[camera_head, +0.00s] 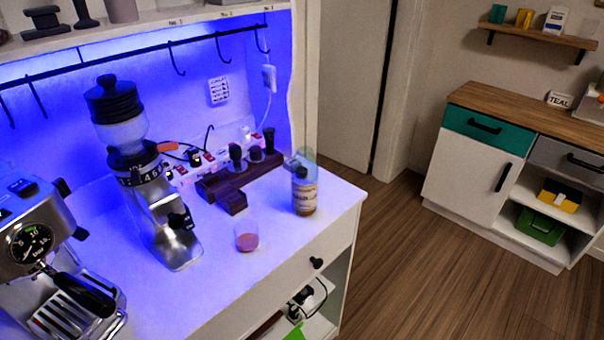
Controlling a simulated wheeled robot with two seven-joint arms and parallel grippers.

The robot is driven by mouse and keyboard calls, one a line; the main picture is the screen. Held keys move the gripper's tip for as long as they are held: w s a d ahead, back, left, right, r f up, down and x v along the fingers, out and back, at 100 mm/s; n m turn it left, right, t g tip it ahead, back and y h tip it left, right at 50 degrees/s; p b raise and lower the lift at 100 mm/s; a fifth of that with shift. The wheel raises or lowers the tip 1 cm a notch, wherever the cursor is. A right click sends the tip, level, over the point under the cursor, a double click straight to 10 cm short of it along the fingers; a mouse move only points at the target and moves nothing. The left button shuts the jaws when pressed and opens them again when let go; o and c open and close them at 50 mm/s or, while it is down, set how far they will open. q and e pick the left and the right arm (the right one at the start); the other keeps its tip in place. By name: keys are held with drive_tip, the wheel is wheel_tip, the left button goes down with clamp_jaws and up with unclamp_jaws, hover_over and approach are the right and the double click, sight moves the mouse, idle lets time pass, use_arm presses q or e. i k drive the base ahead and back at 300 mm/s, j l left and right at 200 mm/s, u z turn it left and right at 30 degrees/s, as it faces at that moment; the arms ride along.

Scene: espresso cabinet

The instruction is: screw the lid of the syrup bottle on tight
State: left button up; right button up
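The syrup bottle (305,196) stands upright near the right end of the white counter. It has a pale label and amber contents at the bottom. A dark cap-like piece shows at its upper part, and a translucent greenish shape rises around its top. I cannot tell how the lid sits on the neck. Neither of my grippers is in view.
A small glass (246,237) with pinkish contents stands left of the bottle. A dark wooden stand (238,178) with tampers is behind it. A grinder (150,180) and an espresso machine (45,260) fill the left. The counter's front right is clear.

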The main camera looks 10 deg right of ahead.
sight(305, 165)
drive_tip(key=i+l+u, duration=0.1)
drive_tip(key=l, duration=0.2)
drive_tip(key=i+l+u, duration=0.1)
drive_tip(key=l, duration=0.25)
drive_tip(key=i+l, duration=0.15)
drive_tip(key=l, duration=0.15)
drive_tip(key=i+l+u, duration=0.15)
drive_tip(key=l, duration=0.2)
